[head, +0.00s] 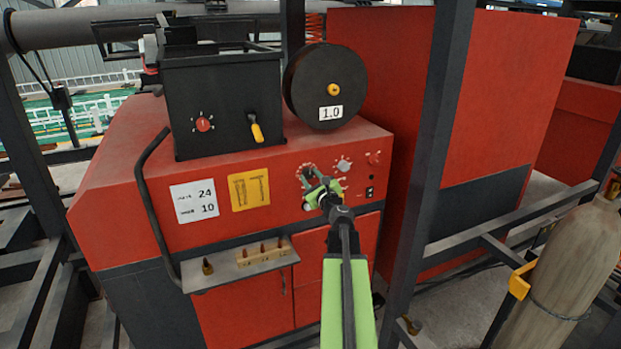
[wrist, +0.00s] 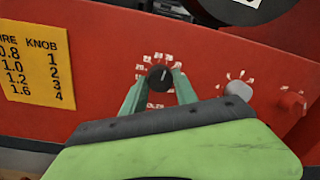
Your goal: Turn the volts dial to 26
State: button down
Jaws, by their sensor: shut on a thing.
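The volts dial appears to be the black knob (wrist: 159,78) in the wrist view, with a ring of small white numbers around it on the red panel. Its white mark points up and slightly right; the numbers are too small to read surely. My gripper (wrist: 160,88) has one finger on each side of the knob and is shut on it. In the head view my gripper (head: 318,186) is at the panel and hides most of the dial. A white readout card (head: 195,201) on the red machine shows 24 above 10.
A grey knob (wrist: 238,91) and a red knob (wrist: 292,103) sit right of the dial. A yellow wire chart (wrist: 34,66) is at left. A dark post (head: 432,150) stands right of my arm. A shelf (head: 222,275) juts out below the panel.

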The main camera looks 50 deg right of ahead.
jog(key=shift+m, duration=0.6)
jog(key=c, duration=0.9)
grip_release()
jog(key=shift+c, duration=0.2)
